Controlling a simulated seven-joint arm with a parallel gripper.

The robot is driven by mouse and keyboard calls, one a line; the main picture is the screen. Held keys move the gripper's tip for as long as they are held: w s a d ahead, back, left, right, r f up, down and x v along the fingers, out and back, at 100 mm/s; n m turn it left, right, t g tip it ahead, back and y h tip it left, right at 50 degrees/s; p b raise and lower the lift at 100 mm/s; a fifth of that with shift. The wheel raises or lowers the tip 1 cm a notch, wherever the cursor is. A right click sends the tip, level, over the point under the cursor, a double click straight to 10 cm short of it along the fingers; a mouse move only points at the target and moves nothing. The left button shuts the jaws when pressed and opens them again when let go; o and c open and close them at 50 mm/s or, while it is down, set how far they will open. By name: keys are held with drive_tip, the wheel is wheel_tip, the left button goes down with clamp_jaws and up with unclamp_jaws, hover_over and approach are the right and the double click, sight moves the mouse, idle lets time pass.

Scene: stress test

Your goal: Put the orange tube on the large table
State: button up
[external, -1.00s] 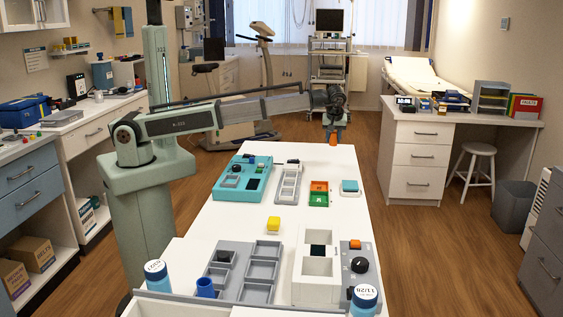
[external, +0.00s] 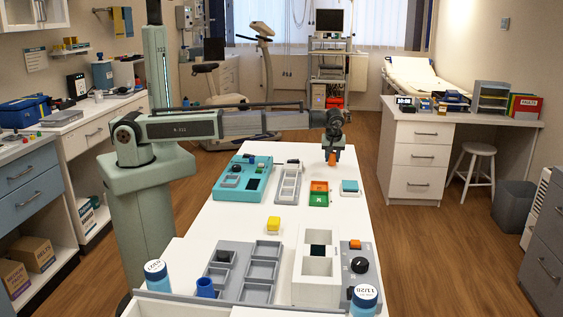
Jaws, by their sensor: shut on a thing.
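My gripper (external: 333,150) is over the far end of the large white table (external: 240,222). It is shut on the orange tube (external: 332,158), which hangs below the fingers. The tube is behind the orange and green blocks in the picture. Whether its lower end touches the table or is just above it, I cannot tell.
Near the tube are a green and orange block (external: 318,199), a teal-topped block (external: 350,186) and a white slotted tray (external: 289,183). A teal tray (external: 242,178) lies to the left.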

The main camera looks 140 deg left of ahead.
drive_tip(key=shift+f, duration=0.1)
drive_tip(key=o, duration=1)
drive_tip(key=v, duration=1.2)
